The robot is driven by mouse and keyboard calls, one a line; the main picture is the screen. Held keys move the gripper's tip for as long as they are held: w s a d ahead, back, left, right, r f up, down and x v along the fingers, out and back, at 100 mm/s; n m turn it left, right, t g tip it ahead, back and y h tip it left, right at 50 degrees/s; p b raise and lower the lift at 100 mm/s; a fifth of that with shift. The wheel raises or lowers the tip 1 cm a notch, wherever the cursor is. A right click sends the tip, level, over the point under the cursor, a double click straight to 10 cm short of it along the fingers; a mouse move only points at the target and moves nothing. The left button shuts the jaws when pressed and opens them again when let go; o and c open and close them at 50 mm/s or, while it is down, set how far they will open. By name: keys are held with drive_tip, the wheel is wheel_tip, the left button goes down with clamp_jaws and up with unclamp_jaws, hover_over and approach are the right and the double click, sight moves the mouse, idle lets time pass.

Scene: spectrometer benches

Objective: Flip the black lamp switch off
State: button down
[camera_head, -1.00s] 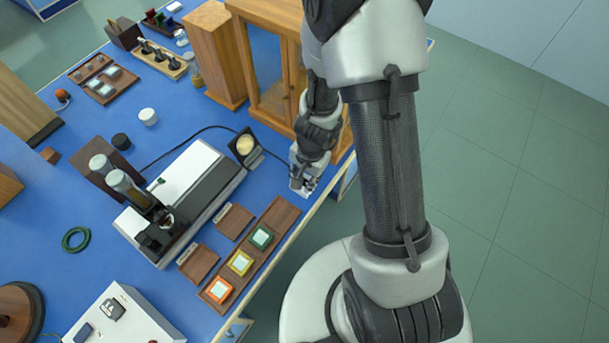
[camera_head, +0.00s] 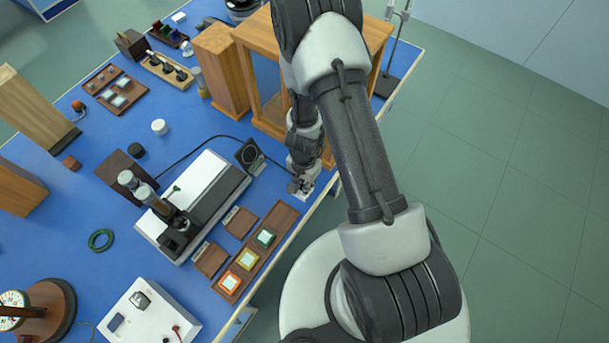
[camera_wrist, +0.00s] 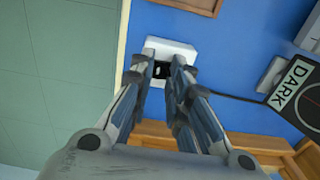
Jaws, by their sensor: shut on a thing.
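The black lamp switch (camera_wrist: 161,71) sits on a small white box in the wrist view, between my fingertips and partly hidden by them. The white switch box (camera_wrist: 168,46) also shows in the head view (camera_head: 308,191), at the table's right edge. My gripper (camera_wrist: 165,66) points down at the box with its fingertips close together on the switch; it also shows in the head view (camera_head: 299,187). The switch's tilt is hidden by the fingers.
A wooden cabinet (camera_head: 270,118) stands close behind my gripper. A wooden strip with coloured slides (camera_head: 273,218) lies to its front left, and a white-and-black instrument (camera_head: 205,190) stands farther left. A black plate marked DARK (camera_wrist: 298,92) shows in the wrist view.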

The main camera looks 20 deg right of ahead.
drive_tip(key=shift+w+a+p, duration=0.15)
drive_tip(key=shift+w+p, duration=0.25)
drive_tip(key=shift+p, duration=0.35)
drive_tip(key=c, duration=1.6)
unclamp_jaws()
drive_tip(key=shift+w+a+f, duration=0.1)
drive_tip(key=shift+a, duration=0.15)
drive_tip(key=shift+c, duration=0.2)
drive_tip(key=o, duration=0.4)
drive_tip(key=shift+d, duration=0.1)
drive_tip(key=shift+o, duration=0.2)
drive_tip(key=b, duration=0.5)
drive_tip(key=shift+w+d+f, duration=0.1)
drive_tip(key=shift+d+f, duration=0.05)
drive_tip(key=shift+f, duration=0.05)
drive_tip(key=b, duration=0.5)
drive_tip(key=shift+t, duration=0.4)
drive_tip(key=b, duration=0.4)
drive_tip(key=shift+s+f+y, duration=0.1)
drive_tip(key=shift+s+y, duration=0.2)
drive_tip(key=shift+s, duration=0.05)
